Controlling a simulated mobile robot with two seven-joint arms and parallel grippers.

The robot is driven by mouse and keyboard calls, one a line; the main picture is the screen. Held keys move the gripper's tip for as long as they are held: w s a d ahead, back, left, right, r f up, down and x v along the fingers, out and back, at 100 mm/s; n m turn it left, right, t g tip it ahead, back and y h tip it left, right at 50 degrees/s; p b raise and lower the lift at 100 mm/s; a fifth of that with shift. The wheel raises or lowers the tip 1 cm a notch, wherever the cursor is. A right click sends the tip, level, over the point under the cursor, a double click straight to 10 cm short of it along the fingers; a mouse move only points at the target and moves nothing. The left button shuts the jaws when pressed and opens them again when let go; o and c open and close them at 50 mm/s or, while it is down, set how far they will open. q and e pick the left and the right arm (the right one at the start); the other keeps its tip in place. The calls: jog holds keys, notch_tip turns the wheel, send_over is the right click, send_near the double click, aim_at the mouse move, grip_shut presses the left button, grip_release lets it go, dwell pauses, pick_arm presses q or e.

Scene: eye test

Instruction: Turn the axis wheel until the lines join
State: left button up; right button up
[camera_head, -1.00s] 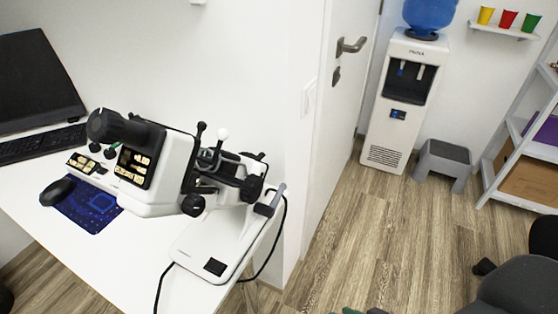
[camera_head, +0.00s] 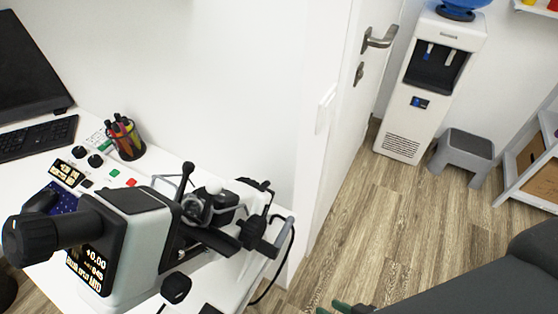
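A white and black lens-measuring device (camera_head: 145,255) stands on the white desk, large at the lower left, with a black eyepiece (camera_head: 30,238) pointing left. Its side screen (camera_head: 88,272) shows +0.00 and smaller figures. A round black knob (camera_head: 176,288) is on its near side; I cannot tell whether it is the axis wheel. No lines to join show in this view. My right gripper (camera_head: 343,308) shows only as green and dark parts at the bottom edge, right of the device and apart from it. Its fingers are mostly cut off. My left gripper is not in view.
A cup of pens (camera_head: 125,139), a keyboard (camera_head: 38,142) and a monitor (camera_head: 28,68) are on the desk (camera_head: 92,129). A door (camera_head: 350,120), water dispenser (camera_head: 430,85), grey stool (camera_head: 463,152) and shelf (camera_head: 535,165) stand behind. The middle floor is clear.

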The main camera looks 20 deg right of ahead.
jog(key=w+a+r+t+y+p, duration=0.2)
jog(key=w+r+y, duration=0.1)
jog(key=w+r, duration=0.7)
jog(key=t+y+p, duration=0.1)
jog(key=t+y, duration=0.1)
jog(key=y, duration=0.3)
send_near(269, 185)
jog(key=w, duration=0.1)
jog(key=p+x, duration=0.2)
jog(key=x, duration=0.5)
jog(key=shift+a+r, duration=0.1)
jog(key=shift+a, duration=0.2)
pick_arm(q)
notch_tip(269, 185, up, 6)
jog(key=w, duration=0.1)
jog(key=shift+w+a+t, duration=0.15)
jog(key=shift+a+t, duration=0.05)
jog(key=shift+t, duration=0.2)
pick_arm(e)
jog(key=shift+w+a, duration=0.3)
jog(key=shift+a, duration=0.1)
